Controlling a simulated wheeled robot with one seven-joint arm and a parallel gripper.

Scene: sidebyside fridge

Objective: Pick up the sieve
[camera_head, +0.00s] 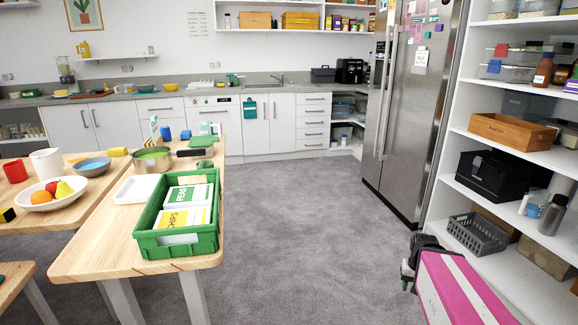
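A round metal pan-like thing (153,159) with a green inside and a long dark handle stands on the wooden table at the left, behind the green crate. It may be the sieve or a saucepan; I cannot tell which at this size. No other thing in view is clearly a sieve. What seems to be my gripper (408,276) is the small dark part at the lower right, at the end of a pink and white part. It is far from the table, and its fingers are too small and turned to read.
A green crate (146,243) with boxes stands at the near end of the wooden table (86,262). A white tray (137,189) and a fruit bowl (37,203) are beside it. Open grey floor (300,235) lies between the table and the fridge (412,120). Loaded shelves (490,200) stand at right.

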